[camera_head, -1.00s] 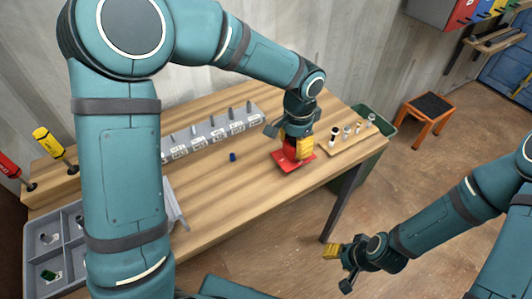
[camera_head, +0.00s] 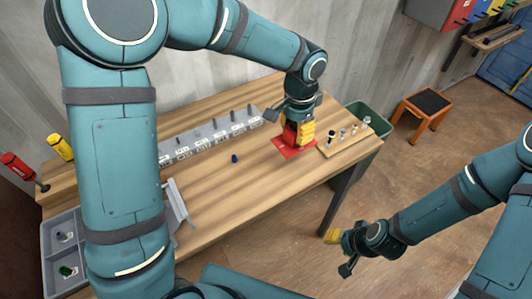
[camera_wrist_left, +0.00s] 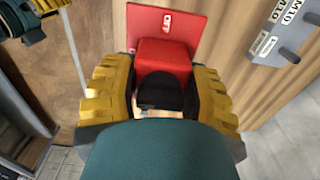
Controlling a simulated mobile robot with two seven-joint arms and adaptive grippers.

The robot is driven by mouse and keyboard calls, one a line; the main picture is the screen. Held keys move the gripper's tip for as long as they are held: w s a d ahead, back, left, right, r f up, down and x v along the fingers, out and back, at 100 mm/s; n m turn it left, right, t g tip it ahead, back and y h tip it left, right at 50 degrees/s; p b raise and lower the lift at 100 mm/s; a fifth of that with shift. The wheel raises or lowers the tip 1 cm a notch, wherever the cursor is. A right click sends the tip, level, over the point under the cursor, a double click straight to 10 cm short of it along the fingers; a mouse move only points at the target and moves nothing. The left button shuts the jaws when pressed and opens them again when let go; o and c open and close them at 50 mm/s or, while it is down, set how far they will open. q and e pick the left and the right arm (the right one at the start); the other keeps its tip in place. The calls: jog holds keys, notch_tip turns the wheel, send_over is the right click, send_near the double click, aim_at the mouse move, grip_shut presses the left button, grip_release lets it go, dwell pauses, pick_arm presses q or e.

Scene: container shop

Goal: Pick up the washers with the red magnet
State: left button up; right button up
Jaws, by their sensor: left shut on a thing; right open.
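My left gripper (camera_head: 298,132) is shut on the red magnet (camera_wrist_left: 163,60), a red block between its yellow fingers in the left wrist view. A flat red plate (camera_head: 284,147) lies directly beyond the block, at the right end of the workbench. The wrist view shows this plate (camera_wrist_left: 190,22) with a small whitish mark; I cannot tell whether it is joined to the block or touches the bench. I cannot make out any washers. My right gripper (camera_head: 341,253) is open and empty, in front of the bench and above the floor.
A grey rack (camera_head: 222,139) with labelled pegs stands along the bench's back. A wooden board (camera_head: 345,142) with small upright parts is at the right end, close to the plate. A grey bin (camera_head: 62,262) stands at left.

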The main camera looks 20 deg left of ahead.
pick_arm(q)
jog(key=shift+r+p, duration=1.35)
jog(key=shift+r, duration=0.75)
